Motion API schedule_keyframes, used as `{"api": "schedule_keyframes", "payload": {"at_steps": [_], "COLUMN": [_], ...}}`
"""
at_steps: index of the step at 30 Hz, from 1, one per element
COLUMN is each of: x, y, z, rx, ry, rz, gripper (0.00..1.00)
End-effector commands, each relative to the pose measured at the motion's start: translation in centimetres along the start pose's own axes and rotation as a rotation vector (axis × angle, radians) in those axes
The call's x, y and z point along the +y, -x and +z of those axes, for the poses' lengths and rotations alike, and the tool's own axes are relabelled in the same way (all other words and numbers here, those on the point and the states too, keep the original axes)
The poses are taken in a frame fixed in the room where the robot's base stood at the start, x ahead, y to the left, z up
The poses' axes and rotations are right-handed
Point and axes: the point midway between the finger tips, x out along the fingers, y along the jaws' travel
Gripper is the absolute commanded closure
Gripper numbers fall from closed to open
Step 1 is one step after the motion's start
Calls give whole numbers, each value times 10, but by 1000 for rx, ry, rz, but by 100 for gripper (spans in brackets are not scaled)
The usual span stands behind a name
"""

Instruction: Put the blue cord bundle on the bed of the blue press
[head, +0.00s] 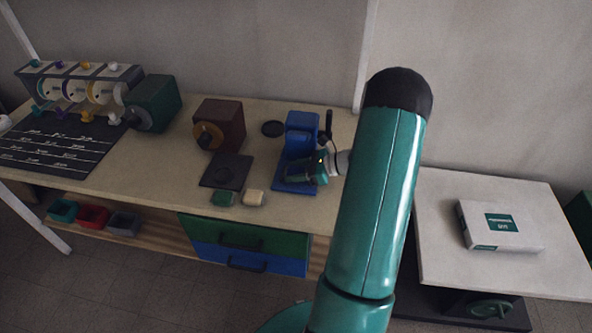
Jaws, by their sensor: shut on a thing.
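The blue press (302,122) stands on the long wooden workbench, with a dark lever at its right and a flat blue base reaching toward the front. My gripper (303,174) is low over the front of the press, in front of its upright body, and is shut. My arm comes in from the right. The blue cord bundle in its jaws cannot be made out, hidden by the gripper or blending with the blue press. The gripper also covers much of the bed, so I cannot tell whether the bundle touches it.
Left of the press are a dark red machine (219,123), a black plate (227,170), and a green pad (223,198) and a cream pad (254,198). A green machine (154,102) and a spool rack (80,72) stand farther left. A white side table (440,200) holds a box (490,228).

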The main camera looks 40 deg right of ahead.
Motion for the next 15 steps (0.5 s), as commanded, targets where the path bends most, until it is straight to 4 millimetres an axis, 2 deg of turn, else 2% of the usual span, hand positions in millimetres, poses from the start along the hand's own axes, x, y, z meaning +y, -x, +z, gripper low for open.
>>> {"api": "schedule_keyframes", "payload": {"at_steps": [12, 13, 15], "x": [0, 0, 0], "y": [-4, -4, -3], "z": [-9, -9, -9], "rx": [0, 0, 0], "ry": [0, 0, 0], "rz": [0, 0, -1], "gripper": [78, 52, 38]}}
